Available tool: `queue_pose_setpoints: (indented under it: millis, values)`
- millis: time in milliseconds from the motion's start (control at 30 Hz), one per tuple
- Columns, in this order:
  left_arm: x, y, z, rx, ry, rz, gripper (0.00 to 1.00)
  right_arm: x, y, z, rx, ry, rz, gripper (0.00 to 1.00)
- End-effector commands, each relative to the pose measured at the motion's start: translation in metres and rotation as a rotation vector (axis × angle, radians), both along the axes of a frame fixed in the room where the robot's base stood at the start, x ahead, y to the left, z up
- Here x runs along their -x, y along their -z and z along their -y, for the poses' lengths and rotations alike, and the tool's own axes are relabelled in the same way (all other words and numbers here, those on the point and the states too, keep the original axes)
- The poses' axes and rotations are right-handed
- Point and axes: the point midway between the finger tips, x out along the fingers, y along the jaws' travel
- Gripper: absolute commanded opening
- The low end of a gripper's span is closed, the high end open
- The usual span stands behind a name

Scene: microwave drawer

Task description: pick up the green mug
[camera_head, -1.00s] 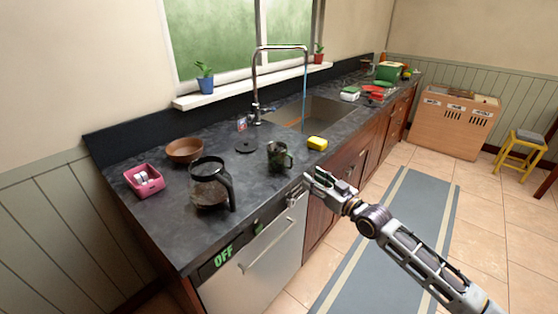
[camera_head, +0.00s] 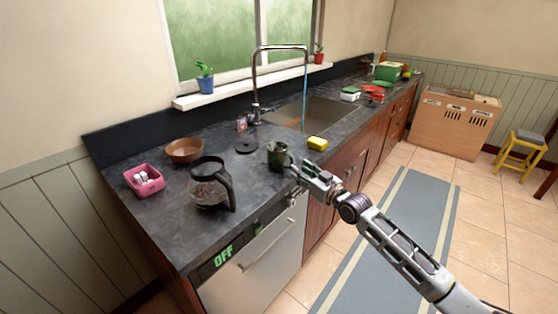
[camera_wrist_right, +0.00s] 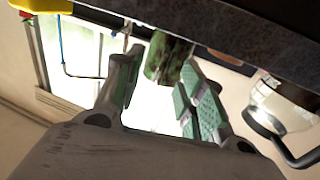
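The dark green mug (camera_head: 277,156) stands upright on the dark counter, close to its front edge. My right gripper (camera_head: 299,166) is at the counter's front edge, just right of the mug, with its fingers pointing toward it. In the right wrist view the gripper (camera_wrist_right: 160,66) is open, with its two fingers apart. The mug (camera_wrist_right: 168,59) shows beyond and between the fingertips there, and nothing is held. Whether a finger touches the mug cannot be told. My left gripper is not in view.
A glass coffee pot (camera_head: 210,187) stands left of the mug. A yellow sponge (camera_head: 317,143) lies to its right, near the sink (camera_head: 322,113). A black disc (camera_head: 245,147) lies behind left. The dishwasher front (camera_head: 257,262) is below the counter edge.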

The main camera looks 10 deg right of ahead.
Motion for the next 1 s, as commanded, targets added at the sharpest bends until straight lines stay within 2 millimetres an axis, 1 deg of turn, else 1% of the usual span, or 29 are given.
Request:
queue_pose_setpoints:
  millis: [400,567,900,1000]
  values:
    - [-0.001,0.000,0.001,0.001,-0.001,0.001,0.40,-0.002,0.000,-0.001,0.000,0.000,0.000,0.39]
    - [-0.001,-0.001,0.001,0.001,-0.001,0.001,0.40,-0.005,0.000,-0.004,-0.002,0.000,0.000,0.39]
    - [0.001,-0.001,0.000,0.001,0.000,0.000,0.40,-0.027,-0.002,-0.022,-0.003,0.000,0.000,0.39]
    - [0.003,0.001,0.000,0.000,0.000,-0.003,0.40,-0.034,-0.002,-0.024,0.000,0.001,0.001,0.39]
